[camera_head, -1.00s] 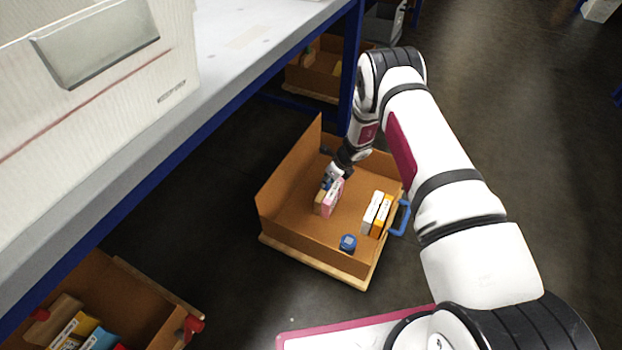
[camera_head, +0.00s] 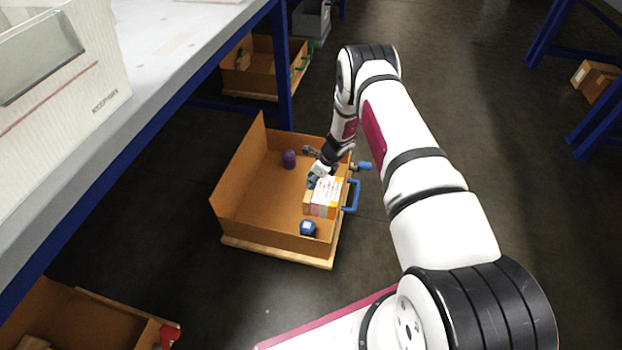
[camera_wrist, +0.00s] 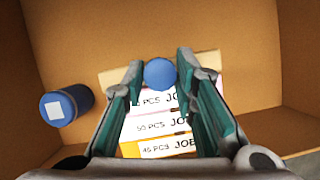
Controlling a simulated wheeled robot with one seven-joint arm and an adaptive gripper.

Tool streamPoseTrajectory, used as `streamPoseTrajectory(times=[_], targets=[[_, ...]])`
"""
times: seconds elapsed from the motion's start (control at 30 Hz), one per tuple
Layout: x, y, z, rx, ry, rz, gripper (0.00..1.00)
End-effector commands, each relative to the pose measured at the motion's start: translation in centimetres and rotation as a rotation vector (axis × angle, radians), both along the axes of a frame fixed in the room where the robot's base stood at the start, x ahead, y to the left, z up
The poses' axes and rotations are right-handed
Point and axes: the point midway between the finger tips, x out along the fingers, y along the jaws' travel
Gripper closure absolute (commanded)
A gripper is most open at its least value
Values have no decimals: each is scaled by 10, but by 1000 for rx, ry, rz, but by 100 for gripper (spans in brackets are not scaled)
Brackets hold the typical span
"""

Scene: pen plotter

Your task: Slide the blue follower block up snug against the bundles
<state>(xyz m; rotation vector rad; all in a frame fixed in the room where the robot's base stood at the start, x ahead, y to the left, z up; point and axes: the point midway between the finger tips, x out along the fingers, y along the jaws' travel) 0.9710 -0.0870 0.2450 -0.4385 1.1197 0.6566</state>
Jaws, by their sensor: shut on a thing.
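The follower block is a tan wooden piece (camera_wrist: 116,80) with a round blue knob (camera_wrist: 159,74), seen from above in the wrist view. In the head view the block (camera_head: 307,203) stands at the left end of the bundles. My gripper (camera_wrist: 160,70) has its green-lined fingers on either side of the knob and is shut on it. The white-labelled bundles (camera_wrist: 155,126) stand in a row right beside the block, with pink and orange edges; they also show in the head view (camera_head: 326,190). Block and bundles look close together; fingers hide parts of the contact line.
All this stands in an open cardboard-brown box (camera_head: 250,190) with a blue handle (camera_head: 351,196) on its right wall. The left half of the floor is bare.

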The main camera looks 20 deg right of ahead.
Motion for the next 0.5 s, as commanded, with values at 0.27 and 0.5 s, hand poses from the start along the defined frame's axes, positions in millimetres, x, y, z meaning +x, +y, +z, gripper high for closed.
streamPoseTrajectory(times=[0.27,0.5], targets=[[-1,0,0,0,1,-2,54],[-1,-1,2,0,1,-1,54]])
